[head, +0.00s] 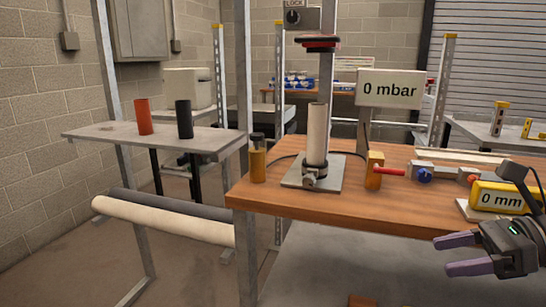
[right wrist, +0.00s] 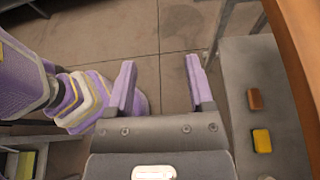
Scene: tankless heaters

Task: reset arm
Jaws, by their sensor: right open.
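My right gripper (head: 446,256) shows at the lower right of the head view, in front of the workbench's front edge. Its two purple fingers point left and are apart, with nothing between them. In the right wrist view the same gripper (right wrist: 160,84) is open and empty above the bare floor. My left gripper is in neither view.
The wooden workbench (head: 330,204) carries a clamp stand with a pale tube (head: 316,133), a red-handled valve (head: 375,170), a "0 mbar" display (head: 389,88) and a yellow "0 mm" gauge (head: 498,197). A side shelf (head: 158,137) holds red and black cylinders.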

